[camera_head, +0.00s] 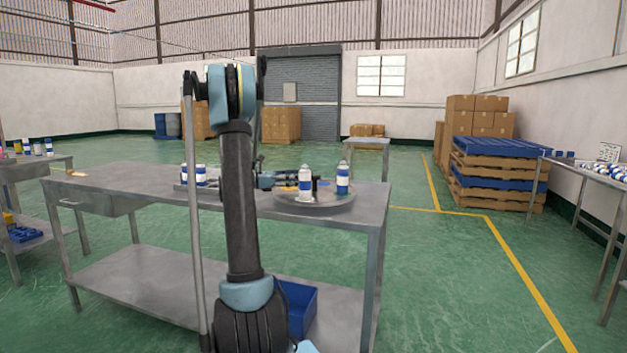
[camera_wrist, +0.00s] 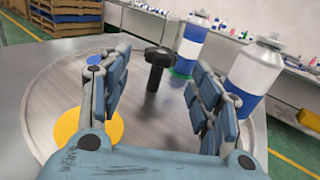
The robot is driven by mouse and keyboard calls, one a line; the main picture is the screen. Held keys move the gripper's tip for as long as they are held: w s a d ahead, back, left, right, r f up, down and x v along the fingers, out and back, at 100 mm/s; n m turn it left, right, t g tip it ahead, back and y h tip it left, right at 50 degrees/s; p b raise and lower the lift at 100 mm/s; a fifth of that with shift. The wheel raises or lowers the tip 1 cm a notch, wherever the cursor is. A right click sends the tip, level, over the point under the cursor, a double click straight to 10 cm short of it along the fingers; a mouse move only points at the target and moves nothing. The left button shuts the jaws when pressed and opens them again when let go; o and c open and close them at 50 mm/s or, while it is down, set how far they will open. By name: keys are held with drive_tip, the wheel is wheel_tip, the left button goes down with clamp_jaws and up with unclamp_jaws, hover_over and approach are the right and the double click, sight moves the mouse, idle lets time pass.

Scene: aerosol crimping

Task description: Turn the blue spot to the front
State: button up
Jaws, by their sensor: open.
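A round grey turntable (camera_head: 330,206) lies on the metal table; its plate (camera_wrist: 45,95) fills much of the wrist view. In the wrist view, the blue spot (camera_wrist: 95,60) is at the plate's far left, partly behind my left finger. A yellow spot (camera_wrist: 68,126) is at the near left. A green spot (camera_wrist: 178,75) is under the farther can. A black knob (camera_wrist: 157,66) stands up from the plate. My gripper (camera_head: 292,182) is open above the plate, its fingers (camera_wrist: 158,95) either side of the knob's line. I cannot tell whether they touch it.
Two blue-and-white cans stand on the turntable, one at the front (camera_head: 305,187) and one at the right (camera_head: 343,180). The front can (camera_wrist: 256,68) is close beside my right finger in the wrist view.

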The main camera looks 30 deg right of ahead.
sight(315, 175)
drive_tip(key=x, duration=0.8)
clamp_jaws()
